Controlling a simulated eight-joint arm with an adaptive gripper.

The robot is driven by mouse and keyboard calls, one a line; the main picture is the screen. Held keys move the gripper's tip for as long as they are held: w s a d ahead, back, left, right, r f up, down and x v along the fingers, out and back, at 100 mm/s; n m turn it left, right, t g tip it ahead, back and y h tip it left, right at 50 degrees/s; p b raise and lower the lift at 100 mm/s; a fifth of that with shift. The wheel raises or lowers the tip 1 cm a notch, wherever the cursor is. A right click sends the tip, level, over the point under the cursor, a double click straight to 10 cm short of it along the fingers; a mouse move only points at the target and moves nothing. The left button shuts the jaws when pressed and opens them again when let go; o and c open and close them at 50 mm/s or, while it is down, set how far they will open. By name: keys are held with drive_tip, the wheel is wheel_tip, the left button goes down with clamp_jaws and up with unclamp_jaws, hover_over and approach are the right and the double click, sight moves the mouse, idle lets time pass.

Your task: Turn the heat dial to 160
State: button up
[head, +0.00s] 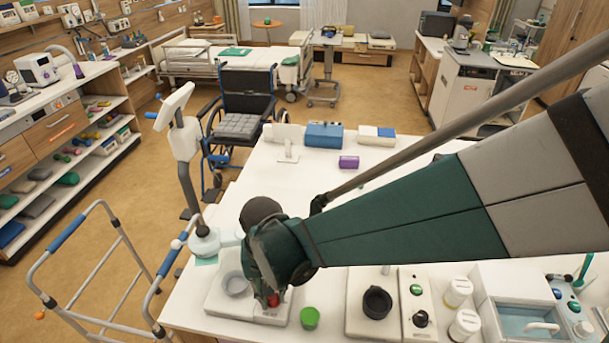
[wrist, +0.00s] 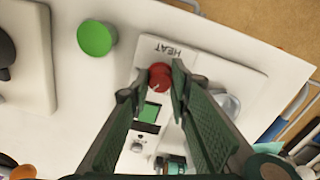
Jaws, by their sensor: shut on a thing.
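The red heat dial (wrist: 160,75) sits on a white unit (wrist: 212,72) with the word HEAT printed beside it, upside down in the wrist view. My gripper (wrist: 156,86) has its two dark fingers on either side of the dial and is shut on it. A white pointer mark shows on the dial, but I cannot read a setting. In the head view my gripper (head: 268,292) reaches down over the unit (head: 220,308) and hides most of the dial; only a bit of red shows. A small green display (wrist: 151,112) lies between the fingers.
A green cup or lid (head: 310,318) stands just right of the unit. Further right are another white unit with a black round holder (head: 377,302) and white jars (head: 464,326). A grey bowl (head: 235,284) is on the unit's left. The table's middle is mostly clear.

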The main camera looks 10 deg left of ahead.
idle(0.3)
drive_tip(key=o, duration=0.9)
drive_tip(key=shift+r, duration=0.15)
drive_tip(key=shift+r, duration=5.85)
